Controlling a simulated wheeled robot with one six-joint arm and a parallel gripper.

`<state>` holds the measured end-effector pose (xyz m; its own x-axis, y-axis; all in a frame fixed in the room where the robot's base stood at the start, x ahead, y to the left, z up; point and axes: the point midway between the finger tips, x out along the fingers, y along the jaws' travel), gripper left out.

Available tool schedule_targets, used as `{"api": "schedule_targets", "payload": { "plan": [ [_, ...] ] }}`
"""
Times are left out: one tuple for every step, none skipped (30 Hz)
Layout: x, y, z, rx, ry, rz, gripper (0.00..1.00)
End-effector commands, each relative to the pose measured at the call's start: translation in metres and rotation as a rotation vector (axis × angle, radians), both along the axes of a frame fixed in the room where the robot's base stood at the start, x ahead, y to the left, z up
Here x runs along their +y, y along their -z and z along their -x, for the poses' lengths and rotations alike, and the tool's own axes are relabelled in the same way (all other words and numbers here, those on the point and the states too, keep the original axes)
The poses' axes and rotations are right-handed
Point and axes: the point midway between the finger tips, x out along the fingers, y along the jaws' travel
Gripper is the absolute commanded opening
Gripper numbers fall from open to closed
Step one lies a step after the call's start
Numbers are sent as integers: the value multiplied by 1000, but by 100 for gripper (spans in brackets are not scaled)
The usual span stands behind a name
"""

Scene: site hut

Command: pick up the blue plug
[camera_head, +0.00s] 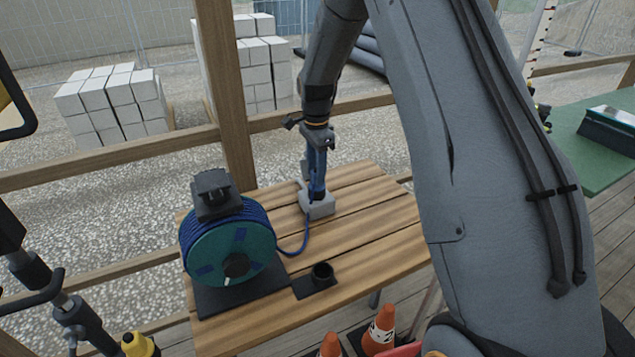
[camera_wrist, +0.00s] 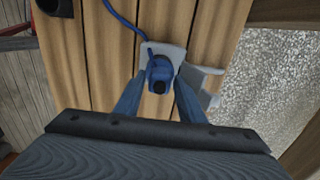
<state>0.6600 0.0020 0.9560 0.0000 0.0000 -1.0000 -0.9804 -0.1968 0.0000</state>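The blue plug (camera_wrist: 160,72) sits at a light grey holder (camera_head: 320,209) on the wooden table, with its blue cable running off it. In the wrist view it lies between the two blue fingers of my gripper (camera_wrist: 161,88). In the head view my gripper (camera_head: 317,190) points straight down at the holder and mostly hides the plug. The fingers stand one on each side of the plug, very close to it. I cannot tell whether they touch it. The plug is not visibly lifted off the holder.
A cable reel (camera_head: 228,254) with blue cable stands on a dark base at the table's left. A small black cup-shaped socket (camera_head: 322,276) sits near the front. The wooden table (camera_head: 375,240) is clear right of the holder. Orange cones (camera_head: 379,330) stand below its front edge.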

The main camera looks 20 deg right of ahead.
Motion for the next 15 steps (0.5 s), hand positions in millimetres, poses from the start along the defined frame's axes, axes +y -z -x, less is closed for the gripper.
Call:
{"api": "schedule_targets", "payload": {
  "plan": [
    [0,4,1,2,1,0,36],
    [-1,6,1,2,1,0,36],
    [-1,8,1,1,1,0,36],
    [-1,9,0,0,1,0,36],
    [-1,10,0,0,1,0,36],
    [-1,10,0,-1,1,0,36],
    [-1,10,0,-1,1,0,36],
    [-1,10,0,-1,2,0,36],
    [-1,10,0,-1,2,0,36],
    [-2,10,0,-1,2,0,36],
    [-2,10,0,-1,2,0,36],
    [-2,10,0,0,2,0,29],
    [-2,10,0,0,2,0,24],
    [-2,10,0,0,2,0,19],
    [-2,10,0,0,2,0,12]
  ]
}}
